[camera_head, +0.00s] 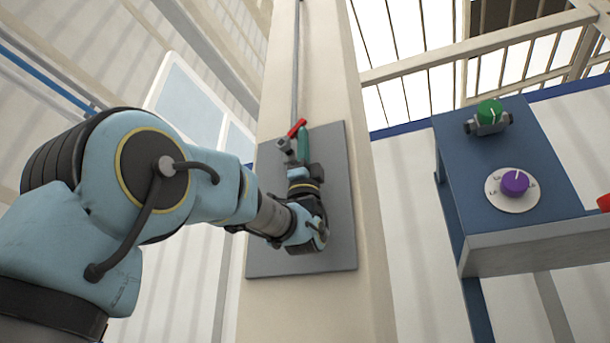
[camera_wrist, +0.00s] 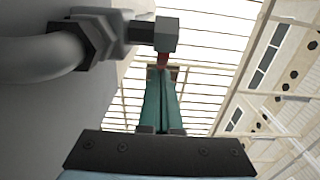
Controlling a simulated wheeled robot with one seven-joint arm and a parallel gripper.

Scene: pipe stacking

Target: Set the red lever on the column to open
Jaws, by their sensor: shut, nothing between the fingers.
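The red lever (camera_head: 297,127) is on a grey valve fitting (camera_head: 284,145) on the column's grey plate (camera_head: 333,190). In the head view it slants up to the right from the fitting. My gripper (camera_head: 303,132) is shut and empty, its green fingers pointing up with their tips at the lever's right part. In the wrist view my gripper's fingers (camera_wrist: 160,75) lie side by side just below a small strip of the red lever (camera_wrist: 163,61). The fitting's end block (camera_wrist: 166,34) hides most of the lever there. I cannot tell whether the fingertips touch the lever.
A grey pipe (camera_head: 294,60) runs up the beige column (camera_head: 327,60) above the fitting. At right stands a blue panel (camera_head: 520,150) with a green knob (camera_head: 489,110) and a purple dial (camera_head: 515,183). Between the column and the panel there is free room.

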